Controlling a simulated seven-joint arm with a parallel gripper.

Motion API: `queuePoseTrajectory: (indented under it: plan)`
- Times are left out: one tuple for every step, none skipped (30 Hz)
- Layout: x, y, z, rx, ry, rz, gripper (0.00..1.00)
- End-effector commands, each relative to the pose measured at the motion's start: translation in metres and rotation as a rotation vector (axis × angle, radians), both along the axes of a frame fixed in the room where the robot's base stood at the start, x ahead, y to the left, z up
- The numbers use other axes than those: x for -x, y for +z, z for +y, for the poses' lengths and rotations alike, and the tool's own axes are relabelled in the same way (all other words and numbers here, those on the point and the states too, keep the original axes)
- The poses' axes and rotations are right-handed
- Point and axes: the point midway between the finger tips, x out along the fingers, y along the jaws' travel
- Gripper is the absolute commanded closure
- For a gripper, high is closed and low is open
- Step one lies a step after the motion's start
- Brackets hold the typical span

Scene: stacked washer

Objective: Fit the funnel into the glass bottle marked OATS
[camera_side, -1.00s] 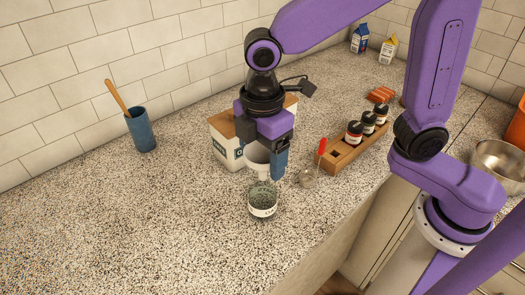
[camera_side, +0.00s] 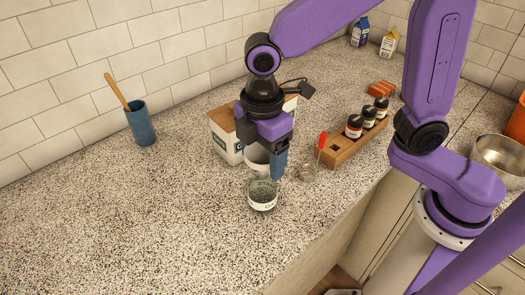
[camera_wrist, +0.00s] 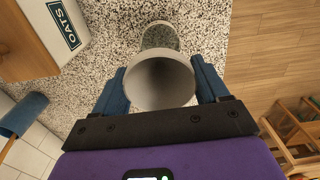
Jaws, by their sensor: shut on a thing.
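The pale grey funnel (camera_side: 257,159) is between the blue fingers of my gripper (camera_side: 271,164), which is shut on it. In the wrist view the funnel's wide round mouth (camera_wrist: 160,82) faces the camera, with a finger on each side. A clear glass bottle (camera_side: 262,196) with a white label stands upright on the counter, just below the funnel. The label's writing is too small to read surely. The bottle also shows in the wrist view (camera_wrist: 160,37), partly behind the funnel. The funnel's spout is hidden, and I cannot tell whether it is inside the bottle's neck.
A white box with a wooden lid (camera_side: 222,121) stands close behind; its label reads OATS in the wrist view (camera_wrist: 63,24). A small strainer with a red handle (camera_side: 321,143) and a wooden rack with jars (camera_side: 345,150) are at right.

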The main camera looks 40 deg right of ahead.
Motion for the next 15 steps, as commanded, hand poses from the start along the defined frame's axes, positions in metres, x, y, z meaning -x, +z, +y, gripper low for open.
queuePoseTrajectory:
  plan:
    - [0.0001, -0.0011, 0.0000, 0.001, 0.000, 0.000, 0.41]
    - [0.0000, -0.0016, 0.0000, 0.000, 0.000, 0.000, 0.41]
    - [0.0000, -0.0022, 0.0000, 0.000, 0.000, 0.000, 0.41]
    - [0.0000, -0.0027, 0.0001, 0.000, 0.000, 0.000, 0.41]
    - [-0.0001, -0.0032, 0.0001, 0.000, 0.000, 0.000, 0.41]
    - [-0.0001, -0.0039, 0.0002, 0.000, 0.000, 0.000, 0.41]
    - [-0.0001, -0.0044, 0.0002, 0.000, 0.000, 0.000, 0.41]
    - [-0.0002, -0.0049, 0.0003, 0.000, 0.000, 0.000, 0.41]
    - [-0.0001, -0.0056, 0.0003, 0.000, 0.000, 0.000, 0.41]
    - [-0.0001, -0.0061, 0.0003, 0.000, 0.000, 0.000, 0.41]
    - [-0.0001, -0.0067, 0.0003, 0.000, 0.000, 0.000, 0.41]
    - [-0.0001, -0.0074, 0.0002, 0.000, 0.000, 0.000, 0.41]
    - [-0.0001, -0.0079, 0.0002, 0.000, 0.000, 0.000, 0.41]
    - [-0.0001, -0.0084, 0.0002, 0.000, 0.000, 0.000, 0.41]
    - [-0.0001, -0.0091, 0.0002, 0.000, 0.000, 0.000, 0.41]
